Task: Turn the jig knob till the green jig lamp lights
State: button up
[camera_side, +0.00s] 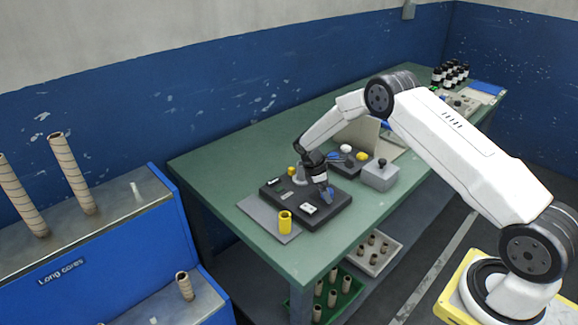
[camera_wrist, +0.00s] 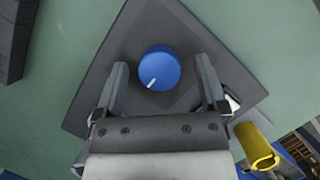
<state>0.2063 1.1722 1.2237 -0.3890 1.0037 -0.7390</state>
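The jig is a dark block (camera_side: 272,196) on the green bench in the side view. Its blue round knob (camera_wrist: 158,68) shows in the wrist view on a dark plate (camera_wrist: 84,108), with a white pointer mark toward the lower left. In the side view the knob is mostly hidden by my gripper (camera_side: 324,190). My gripper (camera_wrist: 162,72) is open in the wrist view, one finger on each side of the knob, with a visible gap at both sides. A small white part (camera_side: 309,209) sits at the jig's front. I cannot make out a lit green jig lamp.
A yellow cup (camera_side: 285,222) stands on a grey mat (camera_side: 262,212) left of the jig; it also shows at lower right in the wrist view (camera_wrist: 256,146). A grey box (camera_side: 380,176) stands to the right. Dark bottles (camera_side: 451,73) are at the far end.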

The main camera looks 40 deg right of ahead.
grip_shut()
jog(key=shift+m, duration=0.3)
jog(key=m+y, duration=0.1)
jog(key=m, duration=0.1)
jog(key=m+g+y, duration=0.1)
jog(key=m, duration=0.2)
jog(key=shift+d+m, duration=0.1)
jog(key=shift+m, duration=0.2)
jog(key=m+y, duration=0.2)
jog(key=m, duration=0.3)
jog(key=shift+d+m, duration=0.1)
jog(key=shift+m, duration=0.2)
jog(key=shift+o, duration=0.5)
grip_release()
jog(key=shift+w, duration=0.1)
